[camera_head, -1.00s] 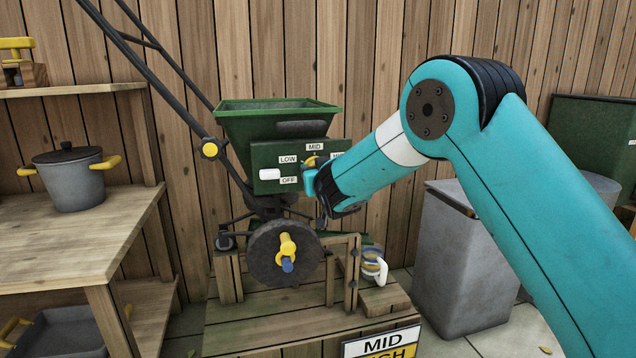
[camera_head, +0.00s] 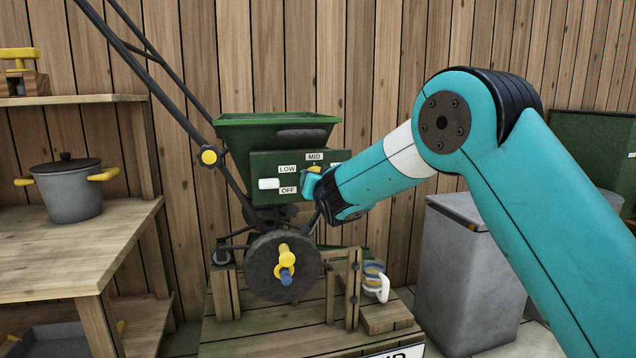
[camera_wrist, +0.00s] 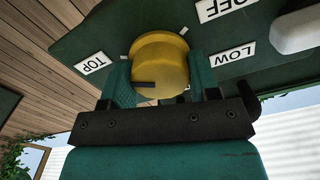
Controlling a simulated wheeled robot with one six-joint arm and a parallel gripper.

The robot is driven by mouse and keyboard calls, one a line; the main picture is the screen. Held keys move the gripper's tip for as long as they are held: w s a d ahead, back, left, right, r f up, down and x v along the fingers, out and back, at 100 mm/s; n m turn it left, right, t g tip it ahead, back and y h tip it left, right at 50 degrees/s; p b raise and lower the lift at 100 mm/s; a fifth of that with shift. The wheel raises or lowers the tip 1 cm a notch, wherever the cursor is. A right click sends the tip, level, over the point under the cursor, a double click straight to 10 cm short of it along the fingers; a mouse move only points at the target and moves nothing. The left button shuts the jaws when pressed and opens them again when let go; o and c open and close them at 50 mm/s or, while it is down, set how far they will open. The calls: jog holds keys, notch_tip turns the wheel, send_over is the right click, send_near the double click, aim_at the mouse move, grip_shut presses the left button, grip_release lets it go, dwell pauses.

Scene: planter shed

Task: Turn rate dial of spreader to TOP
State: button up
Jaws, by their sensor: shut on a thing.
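The green spreader (camera_head: 278,125) stands on a wooden bench with its control panel facing me. Its yellow rate dial (camera_wrist: 160,62) sits between the two fingers of my gripper (camera_wrist: 162,84), which is shut on it. A dark mark shows on the dial's lower left in the wrist view. The TOP label (camera_wrist: 93,62) is to the dial's left there, with OFF (camera_wrist: 222,6) and LOW (camera_wrist: 233,54) to the right. In the head view my gripper (camera_head: 311,184) covers most of the dial, and the MID label (camera_head: 314,156) shows above it.
A white part (camera_head: 268,184) sticks out at the panel's left. A dark wheel with a yellow crank handle (camera_head: 286,256) is below, beside a wooden frame and a mug (camera_head: 374,281). A grey bin (camera_head: 464,270) stands right; a pot (camera_head: 68,188) is on the left shelf.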

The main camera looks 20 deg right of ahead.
jog(key=shift+f, duration=0.1)
jog(key=o, duration=0.9)
jog(key=shift+s, duration=0.1)
jog(key=s, duration=1.7)
jog(key=shift+s+b, duration=0.1)
jog(key=shift+b, duration=0.2)
